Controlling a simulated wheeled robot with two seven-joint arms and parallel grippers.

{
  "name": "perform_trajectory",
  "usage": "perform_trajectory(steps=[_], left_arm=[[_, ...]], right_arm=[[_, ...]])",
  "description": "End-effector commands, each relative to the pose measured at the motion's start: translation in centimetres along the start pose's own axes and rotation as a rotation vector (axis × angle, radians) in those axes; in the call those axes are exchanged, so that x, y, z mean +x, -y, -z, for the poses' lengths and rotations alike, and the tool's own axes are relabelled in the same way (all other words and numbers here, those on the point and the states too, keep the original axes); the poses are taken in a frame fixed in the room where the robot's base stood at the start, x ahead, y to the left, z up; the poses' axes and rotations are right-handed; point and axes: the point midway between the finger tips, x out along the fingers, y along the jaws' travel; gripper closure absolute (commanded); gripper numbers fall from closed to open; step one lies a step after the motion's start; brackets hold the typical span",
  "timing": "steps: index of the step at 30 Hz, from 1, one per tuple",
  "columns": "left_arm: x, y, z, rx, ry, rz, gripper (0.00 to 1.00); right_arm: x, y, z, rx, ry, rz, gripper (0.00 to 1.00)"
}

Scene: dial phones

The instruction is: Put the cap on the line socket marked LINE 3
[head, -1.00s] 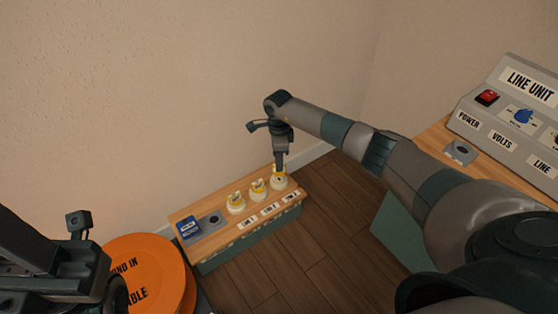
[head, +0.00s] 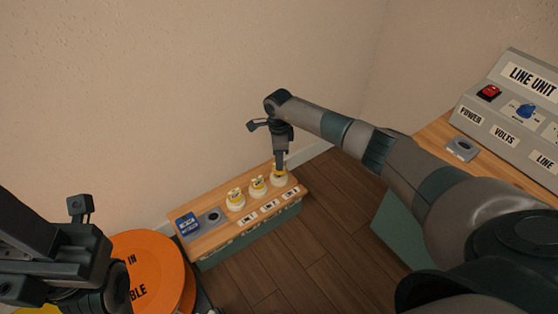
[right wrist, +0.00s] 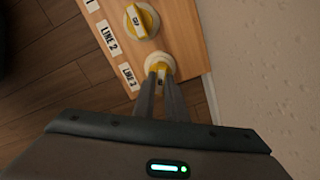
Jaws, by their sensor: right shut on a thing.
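My right gripper (head: 280,167) points down at the rightmost socket of a low wooden-topped box (head: 207,240). In the right wrist view its two fingers (right wrist: 160,72) are shut on a yellow cap (right wrist: 158,66) over a round cream socket (right wrist: 150,60). The label beside that socket reads LINE 3 (right wrist: 129,77). The cap looks to be at the socket, but the fingers partly hide it, so I cannot tell how it is seated. My left gripper (head: 85,275) is at the lower left; its fingers cannot be made out.
A yellow-topped socket (right wrist: 141,21) marked LINE 2 stands close beside, with another (head: 235,199) farther left. An orange drum (head: 150,265) stands left; the line unit (head: 510,115) right.

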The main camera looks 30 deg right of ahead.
Motion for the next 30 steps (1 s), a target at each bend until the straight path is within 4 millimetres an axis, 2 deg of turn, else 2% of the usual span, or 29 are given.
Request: perform_trajectory(steps=[26,27,30], left_arm=[[-1.1,-0.1,0.1,-0.002,-0.001,0.000,0.64],[-1.1,-0.1,0.1,-0.002,-0.001,0.000,0.64],[-1.0,-0.1,0.1,-0.002,-0.001,0.000,0.64]], right_arm=[[1.5,0.0,0.0,0.000,0.000,0.000,1.00],[1.5,0.0,0.0,0.000,0.000,0.000,0.86],[1.5,0.0,0.0,0.000,0.000,0.000,0.67]])
